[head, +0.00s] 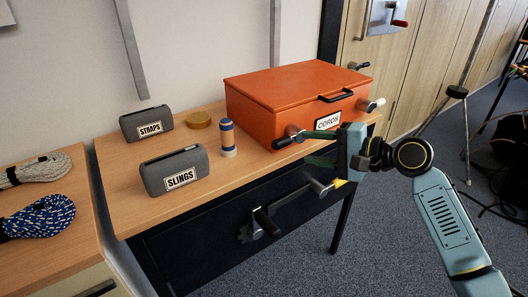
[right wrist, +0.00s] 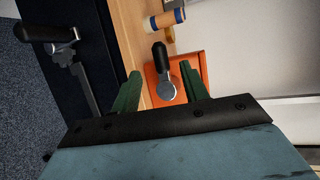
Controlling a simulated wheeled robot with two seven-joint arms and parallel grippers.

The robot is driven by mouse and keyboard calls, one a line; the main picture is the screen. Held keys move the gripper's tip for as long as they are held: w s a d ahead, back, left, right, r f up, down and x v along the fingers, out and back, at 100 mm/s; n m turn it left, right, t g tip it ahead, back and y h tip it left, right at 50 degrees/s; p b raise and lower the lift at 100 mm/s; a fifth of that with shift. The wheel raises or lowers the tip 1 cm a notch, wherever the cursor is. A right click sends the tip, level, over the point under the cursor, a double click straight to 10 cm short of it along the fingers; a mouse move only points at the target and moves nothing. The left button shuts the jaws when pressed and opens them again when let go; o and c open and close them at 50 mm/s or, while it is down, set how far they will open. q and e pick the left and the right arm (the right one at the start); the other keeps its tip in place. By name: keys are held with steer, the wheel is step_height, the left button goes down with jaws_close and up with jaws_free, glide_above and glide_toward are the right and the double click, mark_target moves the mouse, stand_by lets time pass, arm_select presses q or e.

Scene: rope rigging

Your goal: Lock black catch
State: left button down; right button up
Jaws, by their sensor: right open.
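The orange box (head: 270,105) labelled CORDS stands on the wooden bench with its lid down. At the left of its front is the black catch (head: 281,142), a black-gripped lever on a steel pivot. The black catch also shows in the right wrist view (right wrist: 161,60), its grip pointing away from the round pivot. My right gripper (head: 305,148) is open in front of the box. In the right wrist view its green fingers (right wrist: 161,90) stand on either side of the pivot, with nothing visibly clamped. Contact cannot be told. My left gripper is not in view.
A white-tipped catch (head: 375,104) is at the box's right. Below, a dark drawer (head: 200,255) has a bar handle and a black-gripped lever (head: 265,222). A blue-banded cylinder (head: 227,138), a SLINGS case (head: 174,172) and a STRAPS case (head: 146,124) stand to the left.

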mark_target(283, 145)
steer(key=b+x, duration=0.2)
steer(key=x, duration=0.8)
steer(key=shift+b+x, duration=0.35)
steer(key=shift+x, duration=0.4)
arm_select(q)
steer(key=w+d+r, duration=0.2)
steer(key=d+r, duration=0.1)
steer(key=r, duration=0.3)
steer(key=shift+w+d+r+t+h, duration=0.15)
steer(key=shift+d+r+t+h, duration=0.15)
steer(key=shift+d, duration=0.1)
arm_select(e)
jaws_close()
